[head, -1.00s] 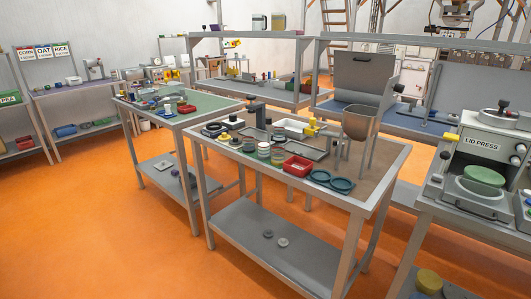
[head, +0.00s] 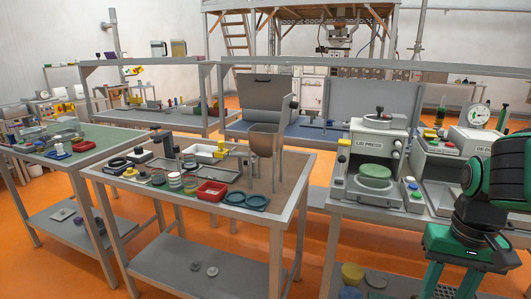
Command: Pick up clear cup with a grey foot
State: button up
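Several small round cups or jars stand close together on the middle table. One pale cup (head: 175,181) and another to its right (head: 190,187) look partly clear with greyish parts. They are too small for me to tell which one is a clear cup with a grey foot. My gripper (head: 455,287) is at the lower right, on the end of my green and black arm, far from these cups. Its green fingers point down and stand apart, with nothing seen between them. Their tips run close to or past the bottom edge of the view.
The middle table (head: 290,182) also holds a red tray (head: 211,192), teal rings (head: 257,202) and a metal hopper (head: 265,142). A lid press (head: 375,150) with a green disc stands on the right bench.

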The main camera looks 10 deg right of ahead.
aim_at(174, 177)
jog(key=u, duration=0.5)
jog(key=i, duration=0.75)
jog(key=u, duration=1.35)
